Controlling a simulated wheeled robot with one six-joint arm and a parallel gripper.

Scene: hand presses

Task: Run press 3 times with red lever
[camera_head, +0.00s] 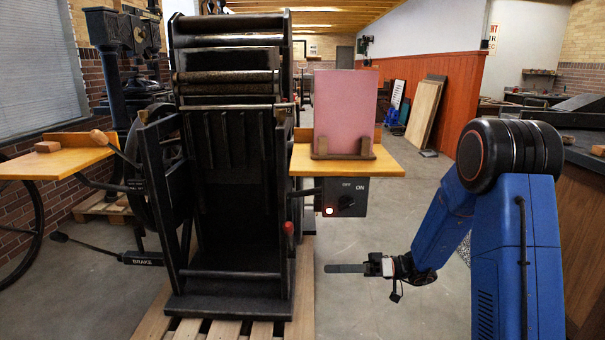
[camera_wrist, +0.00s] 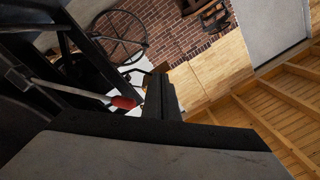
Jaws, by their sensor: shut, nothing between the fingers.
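The black press (camera_head: 237,190) stands on a pallet left of centre in the head view. Its red-handled lever (camera_head: 289,229) hangs on the right side, below the right side table. In the wrist view the lever's red tip (camera_wrist: 124,102) shows on a pale bar, left of the fingers. My gripper (camera_head: 332,268) is shut and empty, to the right of the lever and lower, pointing left toward the press. It looks apart from the lever. The closed fingers also show in the wrist view (camera_wrist: 163,98). The control box (camera_head: 353,187) has OFF and ON marks, a knob and a lit light.
The right side table (camera_head: 390,166) holds a pink sheet stack (camera_head: 344,110) above my gripper. The left side table (camera_head: 50,165) carries a small block. A lever marked BRAKE (camera_head: 143,259) sticks out low left. The floor between my gripper and the press's right side looks clear.

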